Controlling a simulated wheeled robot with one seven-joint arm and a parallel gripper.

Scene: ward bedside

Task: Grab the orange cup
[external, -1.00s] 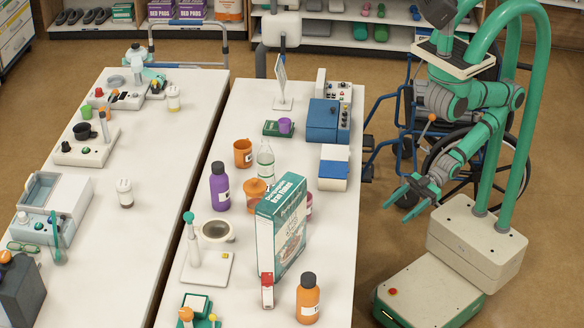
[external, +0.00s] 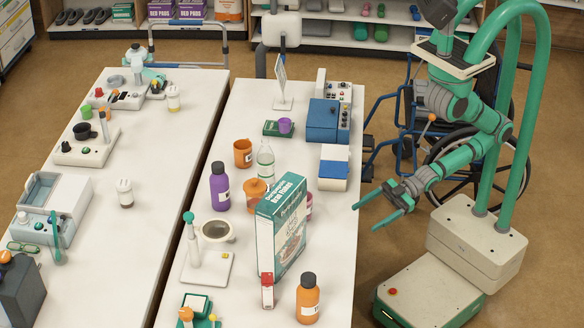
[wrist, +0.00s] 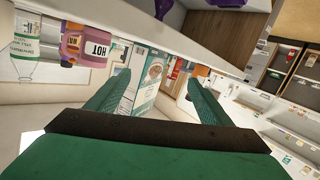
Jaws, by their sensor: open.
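The orange cup (external: 242,153) stands upright on the right-hand white table, left of a clear bottle (external: 265,163), in the external view. Another orange vessel (external: 256,190) stands nearer, partly hidden by the green-and-white box (external: 281,229). My gripper (external: 366,217) is open and empty at the table's right edge, right of the box and apart from the cup. In the wrist view, my gripper's two fingers (wrist: 152,84) are spread, with the box (wrist: 150,82) seen beyond them. I cannot make out the orange cup for certain there.
A purple bottle (external: 220,187), an orange bottle (external: 308,299) and a small red-and-white box (external: 267,290) stand on the table. A pink container marked HOT (wrist: 88,46) shows in the wrist view. A wheelchair (external: 480,150) stands behind my arm.

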